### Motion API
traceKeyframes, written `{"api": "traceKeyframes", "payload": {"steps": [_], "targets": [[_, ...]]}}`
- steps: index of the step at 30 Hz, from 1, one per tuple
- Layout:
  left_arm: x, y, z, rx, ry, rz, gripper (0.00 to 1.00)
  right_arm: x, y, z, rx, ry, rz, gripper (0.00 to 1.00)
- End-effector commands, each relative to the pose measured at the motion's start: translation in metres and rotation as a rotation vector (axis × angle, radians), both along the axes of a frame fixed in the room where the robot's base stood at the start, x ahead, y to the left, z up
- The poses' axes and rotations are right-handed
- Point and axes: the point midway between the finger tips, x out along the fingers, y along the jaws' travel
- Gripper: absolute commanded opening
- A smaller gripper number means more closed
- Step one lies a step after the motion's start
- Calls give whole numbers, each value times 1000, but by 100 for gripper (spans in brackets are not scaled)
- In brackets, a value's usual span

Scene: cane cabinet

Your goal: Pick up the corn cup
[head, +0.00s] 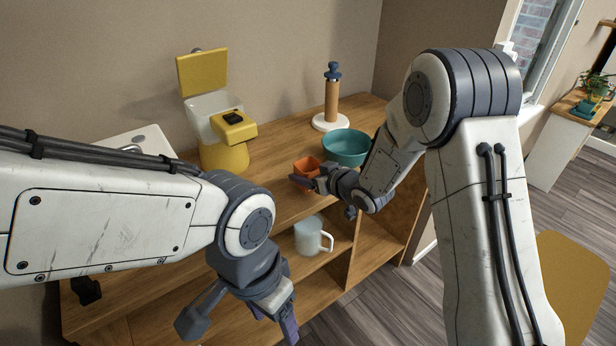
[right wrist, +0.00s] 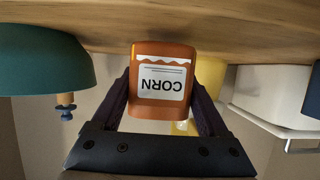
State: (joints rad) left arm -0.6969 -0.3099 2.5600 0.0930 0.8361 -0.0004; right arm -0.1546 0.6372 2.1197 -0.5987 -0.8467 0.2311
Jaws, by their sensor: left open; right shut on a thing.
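The corn cup (right wrist: 163,102) is orange with a white label reading CORN, upside down in the right wrist view. In the head view the orange cup (head: 306,168) is at the front of the wooden cabinet top, left of the teal bowl. My right gripper (head: 312,178) is shut on the cup; in the right wrist view its dark fingers (right wrist: 163,105) lie on both sides of it. I cannot tell whether the cup touches the wood. My left gripper (head: 240,325) is open and empty, low in front of the cabinet.
A teal bowl (head: 346,148) stands close to the right of the cup. A pale mug (head: 308,237) sits on the shelf below. The wooden top (head: 277,150) is clear between the cup and the appliance.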

Motion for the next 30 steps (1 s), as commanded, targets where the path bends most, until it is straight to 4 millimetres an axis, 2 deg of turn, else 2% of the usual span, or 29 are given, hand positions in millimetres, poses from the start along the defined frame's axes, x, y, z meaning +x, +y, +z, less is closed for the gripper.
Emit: {"api": "traceKeyframes", "payload": {"steps": [11, 20, 30], "targets": [[0, 0, 1, 0, 0, 0, 66, 0, 0, 30, 1, -3, -1, 13], [0, 0, 2, 0, 0, 0, 66, -3, -26, 44, -1, -3, -3, 13], [0, 0, 7, 0, 0, 0, 66, -10, -66, 69, -1, -3, -3, 13]]}}
